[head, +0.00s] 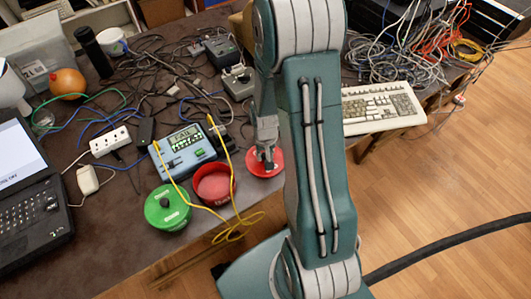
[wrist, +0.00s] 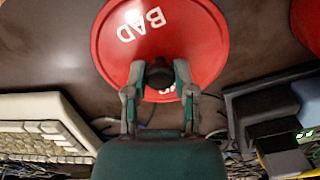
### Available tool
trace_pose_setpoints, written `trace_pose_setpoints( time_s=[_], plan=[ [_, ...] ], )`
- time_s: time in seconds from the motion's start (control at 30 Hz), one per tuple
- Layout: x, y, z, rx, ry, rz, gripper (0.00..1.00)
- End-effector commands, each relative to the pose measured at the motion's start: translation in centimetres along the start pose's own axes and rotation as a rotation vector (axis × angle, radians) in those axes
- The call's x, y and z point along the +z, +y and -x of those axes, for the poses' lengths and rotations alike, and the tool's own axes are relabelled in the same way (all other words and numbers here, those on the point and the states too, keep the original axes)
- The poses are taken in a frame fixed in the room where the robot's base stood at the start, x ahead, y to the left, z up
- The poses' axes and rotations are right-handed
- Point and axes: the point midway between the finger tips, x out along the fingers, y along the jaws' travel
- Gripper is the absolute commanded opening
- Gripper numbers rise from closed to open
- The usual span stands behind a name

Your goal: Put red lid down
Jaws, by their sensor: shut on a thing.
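The red lid (head: 259,168) is a round disc with white "BAD" lettering and a black knob. It fills the top middle of the wrist view (wrist: 115,45). My gripper (head: 266,155) is shut on the lid's black knob, with one finger on each side of it in the wrist view (wrist: 158,78). The lid is level or nearly so, at the table's front edge; I cannot tell whether it touches the table. The open red container (head: 214,188) is just left of the lid, apart from it. My arm hides part of the table right of the lid.
A green container with its lid (head: 167,208) stands left of the red one. Behind is a blue tester (head: 186,150) with yellow cables trailing to the front edge. A keyboard (head: 380,107) is at right. Cables (head: 165,75) clutter the dark table (head: 115,240).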

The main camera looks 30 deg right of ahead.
Motion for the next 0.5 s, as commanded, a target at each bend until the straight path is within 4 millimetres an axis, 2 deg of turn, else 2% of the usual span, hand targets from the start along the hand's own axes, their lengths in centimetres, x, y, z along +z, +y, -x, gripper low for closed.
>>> trace_pose_setpoints(
  time_s=[0.03,0.07,0.1,0.13,0.5],
  plan=[
    [0.05,-0.08,-0.15,0.001,-0.001,0.001,0.0],
    [0.04,-0.08,-0.14,0.001,-0.001,0.002,0.43],
    [0.02,-0.06,-0.13,0.0,-0.001,0.002,0.61],
    [0.01,-0.02,-0.13,0.0,-0.001,0.001,0.69],
    [-0.1,0.2,-0.07,-0.003,-0.001,0.001,0.69]
  ],
)
